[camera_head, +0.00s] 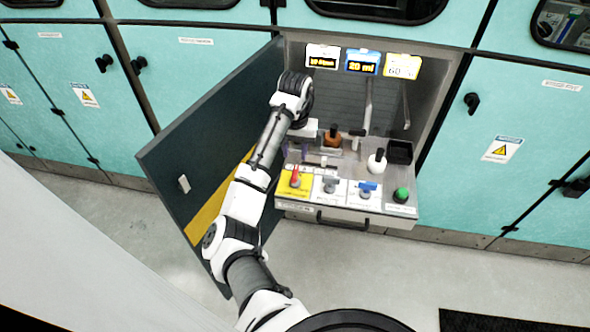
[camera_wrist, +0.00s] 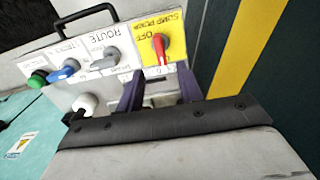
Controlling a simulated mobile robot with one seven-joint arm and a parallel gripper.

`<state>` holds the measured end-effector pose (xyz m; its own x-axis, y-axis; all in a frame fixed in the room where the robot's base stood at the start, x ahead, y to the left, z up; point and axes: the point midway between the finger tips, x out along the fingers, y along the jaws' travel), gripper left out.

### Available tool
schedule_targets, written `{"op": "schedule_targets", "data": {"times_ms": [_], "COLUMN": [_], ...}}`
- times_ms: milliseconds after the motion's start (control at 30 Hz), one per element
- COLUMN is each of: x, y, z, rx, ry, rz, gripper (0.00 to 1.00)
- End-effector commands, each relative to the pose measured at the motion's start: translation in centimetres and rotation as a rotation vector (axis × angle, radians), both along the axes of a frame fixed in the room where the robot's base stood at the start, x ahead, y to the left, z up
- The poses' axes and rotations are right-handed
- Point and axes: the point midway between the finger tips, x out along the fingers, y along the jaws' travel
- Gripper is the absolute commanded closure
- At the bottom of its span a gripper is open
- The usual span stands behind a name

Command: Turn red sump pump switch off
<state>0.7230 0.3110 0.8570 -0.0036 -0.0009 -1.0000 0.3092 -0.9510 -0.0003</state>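The red sump pump switch (camera_head: 295,176) is on a yellow panel at the left end of the control shelf. It also shows in the wrist view (camera_wrist: 161,48), where the panel (camera_wrist: 178,30) appears upside down with the words SUMP PUMP and OFF. I cannot tell exactly which mark the red handle points to. My gripper (camera_wrist: 160,88) has two dark purple fingers standing apart with nothing between them. The red switch lies just beyond the fingertips and is not touched. In the head view my gripper is partly hidden by my arm.
Right of the red switch are a grey route switch (camera_head: 330,184), a blue-handled switch (camera_head: 367,187) and a green button (camera_head: 401,195). An open dark cabinet door (camera_head: 180,165) stands left of my arm.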

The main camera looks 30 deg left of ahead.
Motion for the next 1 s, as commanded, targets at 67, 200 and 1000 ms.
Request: {"op": "schedule_targets", "data": {"times_ms": [67, 200, 1000], "x": [0.0, 0.0, 0.1], "y": [-0.2, 0.0, 0.0], "z": [-2.4, -4.4, -8.0], "rx": [-0.005, -0.001, 0.001], "ry": [-0.001, 0.001, -0.003], "rz": [-0.001, 0.001, -0.001], "gripper": [0.64, 0.64, 0.87]}}
